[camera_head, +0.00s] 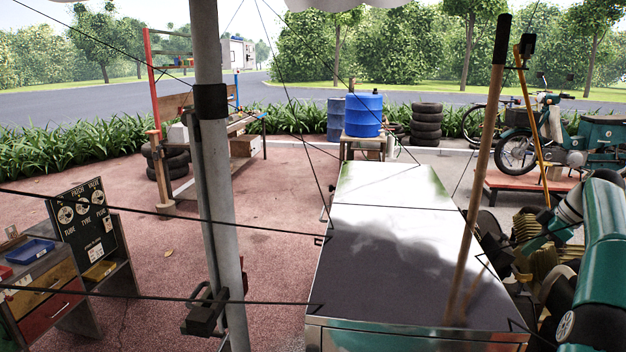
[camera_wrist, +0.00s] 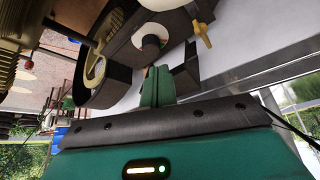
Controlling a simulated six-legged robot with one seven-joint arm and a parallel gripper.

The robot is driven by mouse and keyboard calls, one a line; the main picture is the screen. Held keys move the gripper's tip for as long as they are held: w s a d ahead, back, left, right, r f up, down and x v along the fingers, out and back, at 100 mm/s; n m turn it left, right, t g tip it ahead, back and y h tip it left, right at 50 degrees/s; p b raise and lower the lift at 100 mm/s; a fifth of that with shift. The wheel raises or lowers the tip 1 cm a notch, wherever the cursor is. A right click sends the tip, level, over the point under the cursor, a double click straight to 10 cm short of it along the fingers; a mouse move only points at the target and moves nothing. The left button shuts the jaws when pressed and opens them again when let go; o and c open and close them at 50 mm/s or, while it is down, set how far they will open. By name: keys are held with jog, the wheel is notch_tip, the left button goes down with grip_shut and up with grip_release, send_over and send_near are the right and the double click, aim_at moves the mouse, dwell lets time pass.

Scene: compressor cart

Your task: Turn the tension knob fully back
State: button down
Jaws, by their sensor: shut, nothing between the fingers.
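In the wrist view my gripper (camera_wrist: 158,73) is shut, its two green fingertips side by side with nothing between them. I cannot tell for sure whether this is the tension knob. The fingertips appear close below it in the picture; whether they touch it is unclear. A dark-rimmed pulley (camera_wrist: 95,65) stands to the left, and a small brass tap-like piece (camera_wrist: 202,33) to the right. In the head view the knob and my fingertips cannot be made out.
The finned compressor (camera_head: 532,238) is at the right in the head view, beside a shiny metal cabinet top (camera_head: 385,235). A wooden handle (camera_head: 485,150) and a grey pole (camera_head: 222,200) rise in front. A tool bench (camera_head: 60,300) stands left. Open paving lies between.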

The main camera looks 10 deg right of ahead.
aim_at(511, 274)
jog(key=shift+f, duration=3.4)
jog(key=shift+w+a, duration=0.1)
jog(key=shift+w, duration=0.3)
jog(key=shift+w+d, duration=0.2)
jog(key=shift+d, duration=0.05)
jog(key=shift+w+d, duration=0.2)
jog(key=shift+d, duration=0.05)
jog(key=shift+w+d, duration=0.2)
jog(key=shift+w, duration=0.2)
jog(key=shift+s+d, duration=0.2)
jog(key=shift+d, duration=0.15)
